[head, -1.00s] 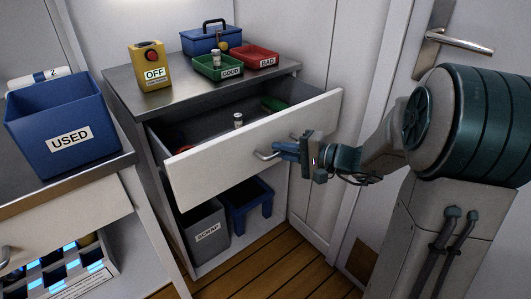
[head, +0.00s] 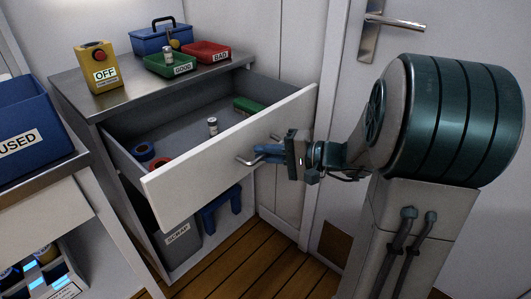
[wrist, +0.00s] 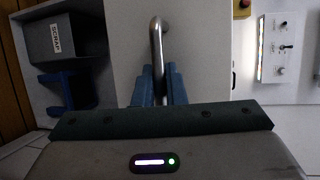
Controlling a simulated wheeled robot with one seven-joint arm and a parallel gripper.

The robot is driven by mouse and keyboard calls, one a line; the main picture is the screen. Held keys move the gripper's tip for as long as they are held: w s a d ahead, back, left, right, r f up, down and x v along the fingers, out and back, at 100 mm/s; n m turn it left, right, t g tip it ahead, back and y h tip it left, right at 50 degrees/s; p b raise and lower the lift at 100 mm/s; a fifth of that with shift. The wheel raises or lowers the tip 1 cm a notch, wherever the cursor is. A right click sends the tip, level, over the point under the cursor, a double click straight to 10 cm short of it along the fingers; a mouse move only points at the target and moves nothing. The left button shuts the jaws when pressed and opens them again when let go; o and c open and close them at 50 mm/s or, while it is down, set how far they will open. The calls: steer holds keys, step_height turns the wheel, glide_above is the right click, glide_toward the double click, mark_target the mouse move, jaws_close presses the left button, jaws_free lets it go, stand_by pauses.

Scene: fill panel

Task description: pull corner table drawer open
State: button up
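The corner table (head: 72,83) has a grey top and a white-fronted drawer (head: 205,165). The drawer is pulled well out and its inside shows. A metal bar handle (head: 243,161) is on the drawer front. My gripper (head: 262,152) is at this handle, its blue fingers on either side of the bar. In the wrist view the bar handle (wrist: 156,45) runs down between the two blue fingers (wrist: 160,88), which look closed around it. Inside the drawer are a small white labelled cylinder (head: 213,126), a blue roll (head: 144,152), a red item (head: 159,163) and a green item (head: 248,104).
On the table top stand a yellow OFF box (head: 99,68), a blue toolbox (head: 160,39), a green GOOD tray (head: 171,65) and a red BAD tray (head: 207,51). A grey SCRAP bin (head: 180,240) is below. A blue USED bin (head: 22,125) is at the left. A door is behind my arm.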

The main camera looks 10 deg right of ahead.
steer(key=o, duration=0.4)
steer(key=p+v, duration=0.2)
steer(key=v, duration=1.1)
steer(key=shift+s+d+r+p, duration=0.15)
steer(key=shift+s+d+p, duration=0.05)
steer(key=shift+d+p, duration=0.2)
steer(key=shift+a, duration=0.1)
steer(key=s+a+r+n+g+h+p, duration=0.2)
steer(key=s+a+r+g+h+p, duration=0.1)
steer(key=s+a+r+g+p, duration=0.25)
steer(key=s+a+r+n+g+h+p, duration=0.1)
steer(key=s+a+r+g+h+p, duration=0.2)
steer(key=a+p, duration=0.45)
steer(key=r+n+h+p, duration=0.1)
steer(key=r+h+p, duration=0.1)
steer(key=r+p, duration=0.3)
steer(key=s+d+r+n+t+h+p, duration=0.1)
steer(key=r+h+p, duration=0.2)
steer(key=r+p, duration=0.2)
steer(key=s+d+r+n+t+h+p, duration=0.1)
steer(key=r+n+h+p, duration=0.1)
steer(key=r+p, duration=0.3)
steer(key=shift+s+d+r+t, duration=0.15)
steer(key=shift+t, duration=0.1)
